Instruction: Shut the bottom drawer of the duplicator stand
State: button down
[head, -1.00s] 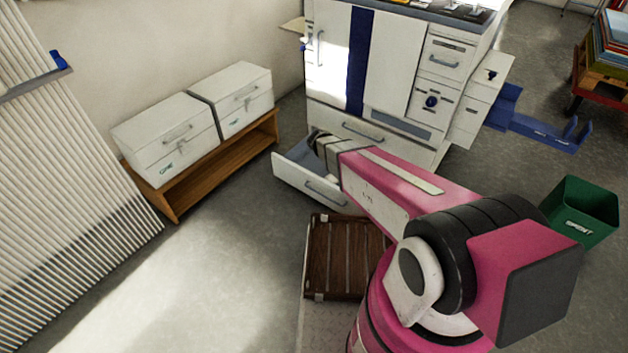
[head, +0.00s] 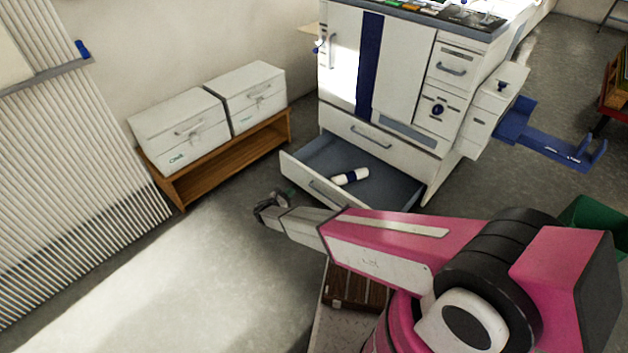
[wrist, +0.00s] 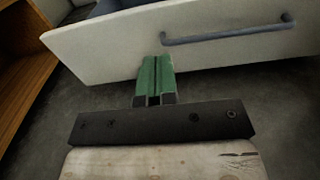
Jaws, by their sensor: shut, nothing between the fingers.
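The duplicator stand (head: 400,75) is a white cabinet at the back centre of the head view. Its bottom drawer (head: 385,188) is pulled out and holds a white roll (head: 350,177) with a dark blue band. The drawer's white front (wrist: 110,42) fills the top of the wrist view, with its grey handle (wrist: 228,33) to the right of my fingers. My gripper (head: 277,198) is at the left part of the drawer front, on its outer side. Its green fingers (wrist: 155,75) are together and empty, with tips at the front's lower edge; I cannot tell whether they touch it.
A wooden bench (head: 232,150) with two white boxes stands to the left. A brown slatted case (head: 350,290) lies below my arm. A green bin (head: 592,222) is at the right. The floor in front and left of the drawer is clear.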

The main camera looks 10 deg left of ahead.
aim_at(313, 175)
jog(key=x, duration=1.3)
jog(key=shift+w, duration=0.35)
jog(key=x, duration=2.8)
jog(key=shift+w, duration=0.25)
jog(key=shift+s, duration=0.1)
